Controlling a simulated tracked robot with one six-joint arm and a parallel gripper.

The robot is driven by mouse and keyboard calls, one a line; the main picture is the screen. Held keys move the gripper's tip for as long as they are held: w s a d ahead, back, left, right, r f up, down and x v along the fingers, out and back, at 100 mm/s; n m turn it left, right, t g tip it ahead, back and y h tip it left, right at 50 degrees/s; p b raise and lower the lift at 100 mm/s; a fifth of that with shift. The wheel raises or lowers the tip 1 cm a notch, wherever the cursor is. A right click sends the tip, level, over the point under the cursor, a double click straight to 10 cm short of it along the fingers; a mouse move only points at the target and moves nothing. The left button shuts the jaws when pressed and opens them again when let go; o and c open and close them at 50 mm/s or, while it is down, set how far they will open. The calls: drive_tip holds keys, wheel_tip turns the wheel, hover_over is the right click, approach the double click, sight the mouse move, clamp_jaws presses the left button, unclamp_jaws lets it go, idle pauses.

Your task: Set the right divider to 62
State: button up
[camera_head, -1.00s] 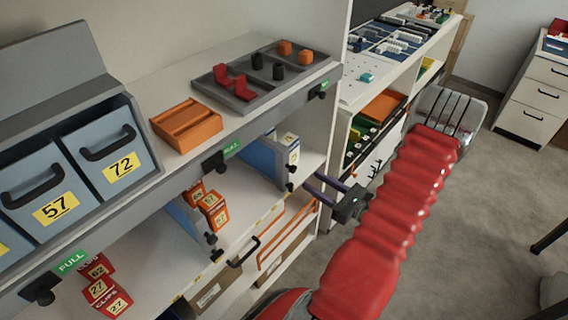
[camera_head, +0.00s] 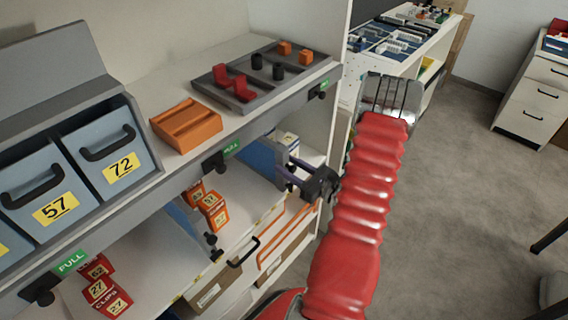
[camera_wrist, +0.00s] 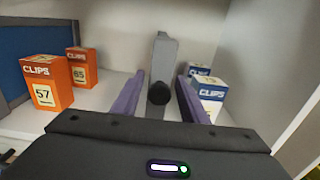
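The right divider is a blue panel (camera_head: 258,160) with a grey front edge, upright on the middle shelf in the head view. In the wrist view its grey edge (camera_wrist: 165,60) faces me, with a black knob (camera_wrist: 159,93) on it. My gripper (camera_head: 287,166) is at the front of this divider. In the wrist view my gripper (camera_wrist: 160,84) is open, one purple finger on each side of the edge and knob, with gaps. Whether the fingertips touch anything is hidden in the head view. The figure 62 is not readable on the shelf edge.
Orange CLIPS boxes marked 57 (camera_wrist: 46,83) and 65 (camera_wrist: 82,67) stand left of the divider. White-and-blue CLIPS boxes (camera_wrist: 210,93) stand close to its right, near the shelf's side wall (camera_wrist: 265,65). Another blue divider (camera_head: 188,216) stands further left.

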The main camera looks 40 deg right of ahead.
drive_tip(key=shift+w, duration=1)
drive_tip(key=shift+c, duration=0.5)
clamp_jaws()
